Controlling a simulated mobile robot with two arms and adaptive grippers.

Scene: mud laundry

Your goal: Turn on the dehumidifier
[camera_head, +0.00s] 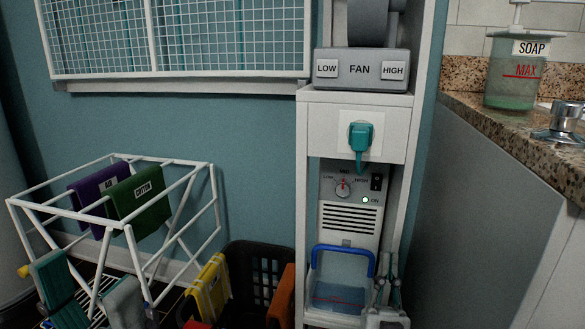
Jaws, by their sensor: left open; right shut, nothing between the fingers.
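The white dehumidifier (348,228) stands in the lower bay of the narrow white cabinet. Its panel has a dial (342,189) with a red pointer that looks turned upward, a black rocker switch (376,183), and a light (365,200) marked ON that glows green. A clear water bucket (338,292) with a blue handle sits below the vent slats. My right gripper (386,268) is shut and empty, just right of the bucket, below the switch and apart from it.
A teal plug (361,137) is in the outlet above the dehumidifier. A fan control box (361,69) sits higher up. The cabinet's right side post (410,180) borders the bay. A white drying rack (210,205) and black basket (258,262) stand left; a granite counter (480,115) is right.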

